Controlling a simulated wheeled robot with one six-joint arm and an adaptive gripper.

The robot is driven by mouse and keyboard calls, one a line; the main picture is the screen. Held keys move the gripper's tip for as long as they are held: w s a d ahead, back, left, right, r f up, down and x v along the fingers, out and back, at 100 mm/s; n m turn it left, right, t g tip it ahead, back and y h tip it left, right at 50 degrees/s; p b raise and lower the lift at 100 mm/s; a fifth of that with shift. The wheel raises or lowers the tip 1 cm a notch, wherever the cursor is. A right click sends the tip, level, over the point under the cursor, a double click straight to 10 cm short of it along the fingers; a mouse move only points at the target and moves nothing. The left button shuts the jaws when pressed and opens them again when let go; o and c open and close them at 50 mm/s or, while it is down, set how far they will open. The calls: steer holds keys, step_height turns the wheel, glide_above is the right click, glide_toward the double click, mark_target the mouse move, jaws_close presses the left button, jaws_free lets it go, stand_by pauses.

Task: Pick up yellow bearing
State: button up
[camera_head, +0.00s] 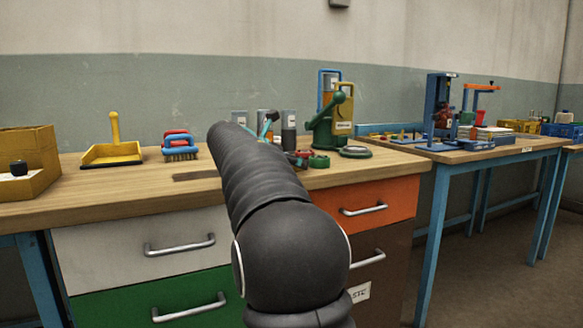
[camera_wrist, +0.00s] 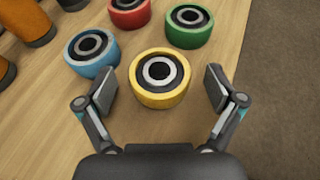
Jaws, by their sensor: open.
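The yellow bearing (camera_wrist: 160,97), a thick ring with a white and black centre, lies flat on the wooden workbench in the wrist view. My gripper (camera_wrist: 161,88) is open, with one finger on the left and one on the right of the yellow bearing. Gaps show between the fingers and the ring. In the head view my arm hides the yellow bearing and most of my gripper.
A blue bearing (camera_wrist: 91,53), a red bearing (camera_wrist: 129,12) and a green bearing (camera_wrist: 189,26) lie just beyond the yellow one. Orange cylinders (camera_wrist: 30,22) stand at upper left. The bench edge runs close on the right. A green press (camera_head: 330,122) stands on the workbench (camera_head: 120,203).

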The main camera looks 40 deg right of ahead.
steer(key=c, duration=1.5)
steer(key=shift+r, duration=0.1)
steer(key=shift+c, duration=0.2)
